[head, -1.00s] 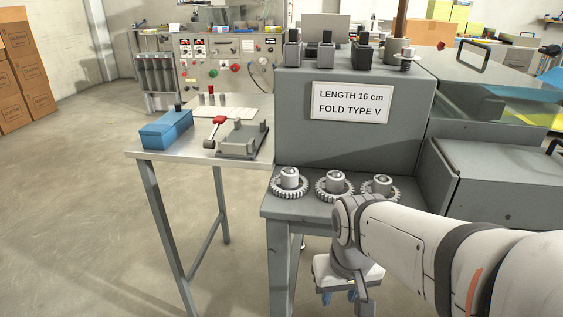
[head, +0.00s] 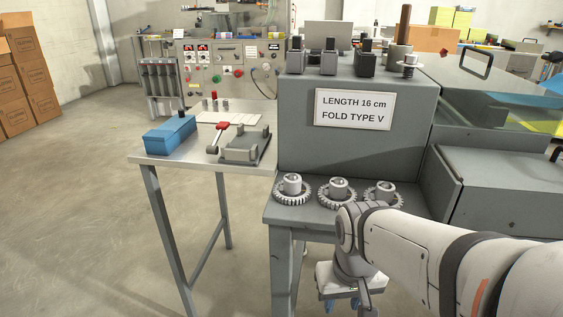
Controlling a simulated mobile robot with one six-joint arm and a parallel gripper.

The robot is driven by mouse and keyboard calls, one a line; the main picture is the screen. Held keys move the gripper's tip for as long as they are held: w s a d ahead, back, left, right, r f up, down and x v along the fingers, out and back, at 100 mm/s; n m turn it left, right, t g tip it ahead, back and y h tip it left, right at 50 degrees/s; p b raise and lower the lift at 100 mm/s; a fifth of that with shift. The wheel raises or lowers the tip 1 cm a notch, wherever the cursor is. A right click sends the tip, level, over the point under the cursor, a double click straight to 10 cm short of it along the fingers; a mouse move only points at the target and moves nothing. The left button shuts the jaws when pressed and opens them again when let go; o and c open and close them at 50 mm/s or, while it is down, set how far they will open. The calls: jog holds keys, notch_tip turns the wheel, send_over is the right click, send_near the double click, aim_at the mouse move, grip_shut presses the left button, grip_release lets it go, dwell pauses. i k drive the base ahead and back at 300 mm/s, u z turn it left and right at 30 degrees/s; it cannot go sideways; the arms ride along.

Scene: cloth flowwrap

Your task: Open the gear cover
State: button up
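Three toothed gears stand in a row on the grey machine's front ledge: the left gear (head: 293,189), the middle gear (head: 338,191) and the right gear (head: 383,193). They are uncovered. A closed grey box-like housing (head: 505,190) is to their right; I cannot tell whether it is the gear cover. My gripper (head: 338,304) hangs below and in front of the ledge, under my wrist, apart from the gears and the housing. Its bluish fingertips are small and partly hidden, so its opening is unclear.
A sign (head: 352,109) on the machine reads "LENGTH 16 cm, FOLD TYPE V". A clear guard with a black handle (head: 475,62) is at upper right. A side table (head: 190,160) holds a blue box (head: 170,135) and a red-handled clamp (head: 242,146). The left floor is free.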

aim_at(506, 192)
jog(key=z, duration=1.45)
